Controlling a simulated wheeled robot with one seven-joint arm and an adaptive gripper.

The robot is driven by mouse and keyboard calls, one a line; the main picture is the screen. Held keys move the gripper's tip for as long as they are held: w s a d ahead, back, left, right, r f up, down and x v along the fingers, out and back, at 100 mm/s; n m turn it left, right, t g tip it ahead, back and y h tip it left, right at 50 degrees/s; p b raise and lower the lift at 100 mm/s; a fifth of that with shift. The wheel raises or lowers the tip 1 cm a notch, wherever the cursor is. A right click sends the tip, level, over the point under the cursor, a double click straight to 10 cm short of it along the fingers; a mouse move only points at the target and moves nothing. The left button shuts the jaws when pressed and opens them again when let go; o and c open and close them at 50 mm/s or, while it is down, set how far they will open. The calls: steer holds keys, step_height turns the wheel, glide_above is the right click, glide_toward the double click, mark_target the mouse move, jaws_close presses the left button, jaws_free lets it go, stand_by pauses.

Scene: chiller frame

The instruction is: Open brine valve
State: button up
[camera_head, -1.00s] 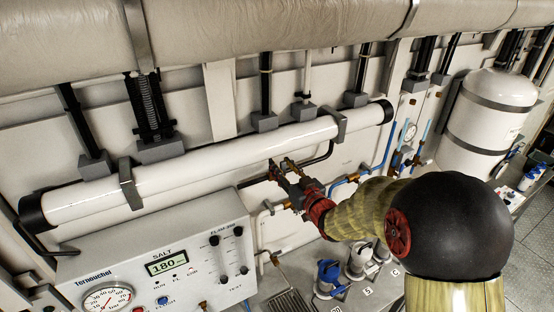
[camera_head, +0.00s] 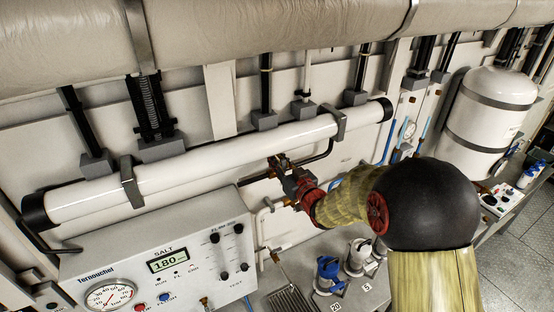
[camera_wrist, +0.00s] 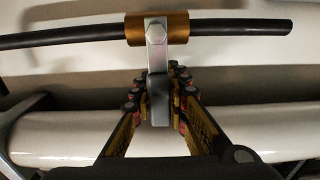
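The brine valve's brass body (camera_wrist: 178,27) sits on a dark horizontal pipe in the wrist view. A hex nut holds its silver lever (camera_wrist: 157,50), which runs from the body toward my gripper. My gripper (camera_wrist: 160,100) has its fingers close on both sides of the lever's grey grip (camera_wrist: 158,112) and appears shut on it. In the head view my gripper (camera_head: 284,166) is at the brass fitting below the long white cylinder. There my red wrist and forearm partly hide the valve, and the lever cannot be made out.
The white cylinder (camera_head: 200,160) runs just above and behind my gripper. A control box (camera_head: 160,262) reading 180 stands at the lower left. White piping (camera_head: 262,228) is below the valve. A white tank (camera_head: 490,115) is at the right.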

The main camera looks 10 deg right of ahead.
jaws_close()
